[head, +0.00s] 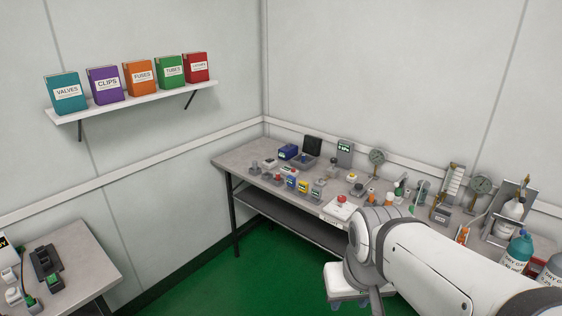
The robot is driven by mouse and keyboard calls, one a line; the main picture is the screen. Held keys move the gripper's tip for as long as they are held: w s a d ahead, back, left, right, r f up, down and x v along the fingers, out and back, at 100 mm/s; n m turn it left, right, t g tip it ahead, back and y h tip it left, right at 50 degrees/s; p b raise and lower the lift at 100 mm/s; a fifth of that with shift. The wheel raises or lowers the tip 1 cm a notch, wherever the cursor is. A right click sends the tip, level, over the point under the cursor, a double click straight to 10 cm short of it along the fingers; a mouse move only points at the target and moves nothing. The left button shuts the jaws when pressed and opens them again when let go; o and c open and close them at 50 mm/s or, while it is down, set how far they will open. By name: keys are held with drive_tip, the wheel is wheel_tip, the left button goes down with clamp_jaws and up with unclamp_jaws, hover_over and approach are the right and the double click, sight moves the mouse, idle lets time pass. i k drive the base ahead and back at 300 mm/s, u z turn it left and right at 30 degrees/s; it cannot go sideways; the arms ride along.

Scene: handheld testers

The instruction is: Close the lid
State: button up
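A small dark case (303,158) stands at the back left of the long workbench. Its dark lid (312,145) appears raised, standing up at the back of the case. The inside of the case is too small to make out. My white arm reaches in from the lower right, well to the right of the case and nearer to me. The fingers of my gripper cannot be made out in this view, so its opening does not show.
Several small testers stand in front, and a grey meter with a green display (345,150) stands to the right. Gauges and bottles crowd the bench's right side. The green floor (235,275) left of my arm is clear.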

sight(311, 145)
drive_tip(key=i, duration=1.4)
